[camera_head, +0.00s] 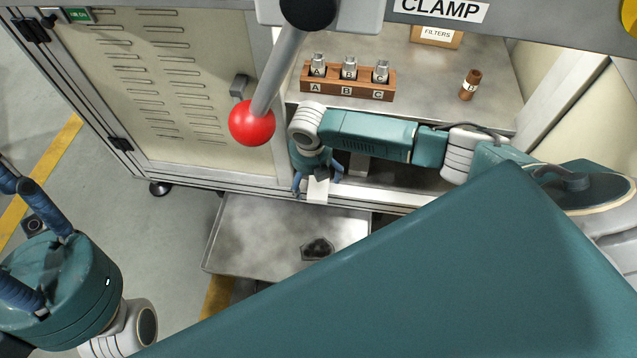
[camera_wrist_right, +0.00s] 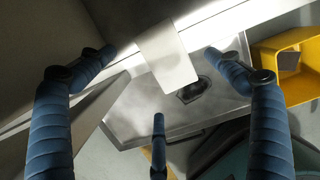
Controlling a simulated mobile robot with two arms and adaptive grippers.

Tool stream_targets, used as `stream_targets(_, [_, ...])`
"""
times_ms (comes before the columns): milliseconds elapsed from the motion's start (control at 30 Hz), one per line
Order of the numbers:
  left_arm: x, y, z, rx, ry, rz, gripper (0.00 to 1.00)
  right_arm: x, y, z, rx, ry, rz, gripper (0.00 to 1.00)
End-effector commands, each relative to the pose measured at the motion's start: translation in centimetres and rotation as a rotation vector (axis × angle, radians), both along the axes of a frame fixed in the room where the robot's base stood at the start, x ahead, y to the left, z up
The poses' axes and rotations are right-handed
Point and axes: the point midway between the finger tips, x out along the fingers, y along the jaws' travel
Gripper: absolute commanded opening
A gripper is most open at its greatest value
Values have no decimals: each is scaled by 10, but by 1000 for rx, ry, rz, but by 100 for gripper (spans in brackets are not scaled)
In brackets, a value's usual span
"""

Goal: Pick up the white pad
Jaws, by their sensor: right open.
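The white pad (camera_head: 317,191) is a small pale flat piece at the front edge of the machine's lower ledge. Its lower end hangs over the metal tray (camera_head: 236,240). In the right wrist view the pad (camera_wrist_right: 166,55) lies between the upper two blue fingers, with gaps on both sides. My right gripper (camera_head: 317,183) is open above and around it, not visibly touching it. The head view partly hides the pad's upper end behind the gripper. My left gripper (camera_head: 18,215) is at the lower left, fingers spread and empty, far from the pad.
A red ball-ended lever (camera_head: 251,122) stands left of my right gripper. A brown rack (camera_head: 347,92) with parts A, B and C and a brown bottle (camera_head: 470,85) stand behind. A dark piece (camera_head: 317,248) lies in the tray. A yellow bin (camera_wrist_right: 290,52) is at the right.

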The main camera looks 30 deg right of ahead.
Motion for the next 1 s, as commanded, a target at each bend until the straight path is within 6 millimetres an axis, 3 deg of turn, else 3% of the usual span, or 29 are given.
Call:
stream_targets(200, [-5,1,-28,-7,-21,-2,40,5,-5,-37,-1,2,-1,91])
stream_targets(300, [-4,1,-28,-5,-34,-1,40,6,-6,-47,-1,0,-1,91])
stream_targets(533, [-3,0,-25,-3,-35,-1,40,7,-6,-47,-1,1,0,91])
stream_targets(567, [-3,0,-25,-3,-35,-1,40,7,-6,-47,-1,1,0,89])
stream_targets(767, [-3,0,-26,-4,-34,-1,40,7,-6,-47,-1,1,0,50])
stream_targets(1000, [-4,1,-25,-5,-34,-1,40,7,-6,-47,-1,1,0,50])
